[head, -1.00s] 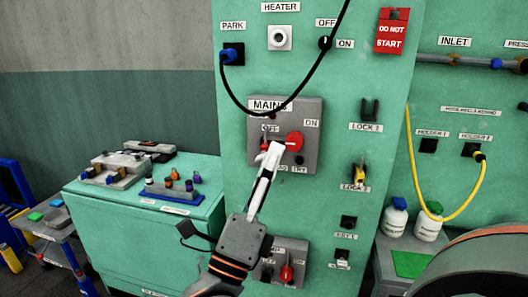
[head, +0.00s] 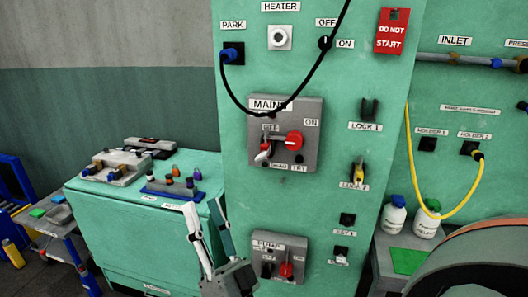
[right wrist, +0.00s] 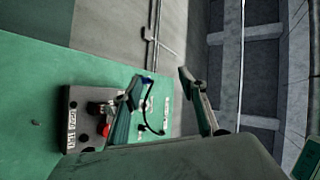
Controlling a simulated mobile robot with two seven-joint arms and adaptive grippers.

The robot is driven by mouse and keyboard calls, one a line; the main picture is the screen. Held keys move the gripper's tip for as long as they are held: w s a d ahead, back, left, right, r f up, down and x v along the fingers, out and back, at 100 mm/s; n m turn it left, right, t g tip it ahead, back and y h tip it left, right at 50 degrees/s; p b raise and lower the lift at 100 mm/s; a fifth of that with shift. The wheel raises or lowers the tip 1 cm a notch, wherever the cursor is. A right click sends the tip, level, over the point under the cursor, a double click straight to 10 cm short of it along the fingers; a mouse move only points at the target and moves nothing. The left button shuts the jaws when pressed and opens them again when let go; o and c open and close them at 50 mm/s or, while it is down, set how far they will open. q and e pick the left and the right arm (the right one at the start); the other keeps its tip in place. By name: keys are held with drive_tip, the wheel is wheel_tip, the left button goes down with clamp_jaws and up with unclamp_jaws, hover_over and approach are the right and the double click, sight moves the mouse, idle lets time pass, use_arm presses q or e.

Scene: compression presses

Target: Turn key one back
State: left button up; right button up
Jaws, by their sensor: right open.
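The black key socket (head: 347,219), with a label under it that seems to read KEY 1, is low on the green cabinet. It is too small to tell whether a key sits in it or how it is turned. My right gripper (head: 205,207) is open and empty, left of that socket and below the MAINS panel, its fingers pointing up. Its spread fingers also show in the right wrist view (right wrist: 160,84). My left gripper is not in view.
The PUMP panel (head: 299,245) is beside my right gripper. A black cable (head: 238,105) hangs across the cabinet front. A green bench (head: 110,220) stands at left.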

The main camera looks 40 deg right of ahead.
drive_tip(key=a+f+n+g+y+p, duration=0.1)
drive_tip(key=a+f+n+g+y, duration=0.25)
drive_tip(key=f, duration=0.75)
drive_tip(key=f+n+g+y, duration=0.35)
drive_tip(key=f+n, duration=0.25)
drive_tip(key=f, duration=0.4)
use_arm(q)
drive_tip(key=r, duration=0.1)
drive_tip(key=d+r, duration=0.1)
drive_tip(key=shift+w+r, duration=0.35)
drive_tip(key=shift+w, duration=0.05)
use_arm(e)
drive_tip(key=s+d+f+n+g+h, duration=0.1)
drive_tip(key=s+d+f+g, duration=0.1)
drive_tip(key=f, duration=0.6)
drive_tip(key=s+d+f+n+g+h, duration=0.1)
drive_tip(key=s+d+f+g, duration=0.1)
drive_tip(key=s+f+g, duration=0.2)
drive_tip(key=s+d+f+n+g+h, duration=0.1)
drive_tip(key=s+d+f+g, duration=0.1)
drive_tip(key=s+f, duration=0.5)
wheel_tip(320, 180, down, 5)
drive_tip(key=shift+s+d+f+g, duration=0.15)
drive_tip(key=shift+d+g, duration=0.2)
drive_tip(key=shift+g, duration=0.25)
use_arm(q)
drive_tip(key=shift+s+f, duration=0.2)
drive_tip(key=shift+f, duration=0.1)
